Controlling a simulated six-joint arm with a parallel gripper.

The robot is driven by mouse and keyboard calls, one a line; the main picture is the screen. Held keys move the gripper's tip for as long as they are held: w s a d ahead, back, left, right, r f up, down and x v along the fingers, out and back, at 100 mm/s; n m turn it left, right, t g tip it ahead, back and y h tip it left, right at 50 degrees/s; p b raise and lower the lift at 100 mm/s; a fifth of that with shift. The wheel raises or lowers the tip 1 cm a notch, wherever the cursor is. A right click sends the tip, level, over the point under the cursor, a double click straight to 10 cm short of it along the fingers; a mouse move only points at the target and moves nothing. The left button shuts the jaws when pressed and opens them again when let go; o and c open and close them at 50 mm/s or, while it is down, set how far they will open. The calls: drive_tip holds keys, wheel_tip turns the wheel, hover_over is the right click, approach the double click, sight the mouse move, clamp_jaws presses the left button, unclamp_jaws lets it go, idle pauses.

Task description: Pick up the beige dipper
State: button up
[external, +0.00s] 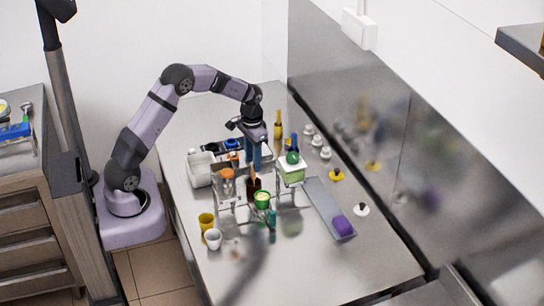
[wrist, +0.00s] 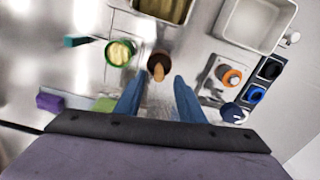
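The beige dipper (wrist: 158,72) stands in a dark brown round holder (wrist: 160,58) in the wrist view, its tan end pointing towards the camera. In the external view the brown holder (external: 254,184) is small, and I cannot make out the dipper clearly. My gripper (wrist: 157,83) has two blue fingers spread apart, with nothing between them. Its tips lie just below the dipper in the wrist view, one on each side. In the external view my gripper (external: 254,165) points down, behind the brown holder and above the table.
A white bin (wrist: 254,24), an orange-topped item (wrist: 232,77) and a purple block (wrist: 50,102) are nearby. The steel table's front right (external: 350,270) is clear.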

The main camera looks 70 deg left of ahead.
sight(254, 177)
drive_tip(key=shift+s+d+f+p, duration=0.1)
drive_tip(key=shift+f+p, duration=1.25)
drive_tip(key=shift+f, duration=1.25)
drive_tip(key=shift+c, duration=0.6)
clamp_jaws()
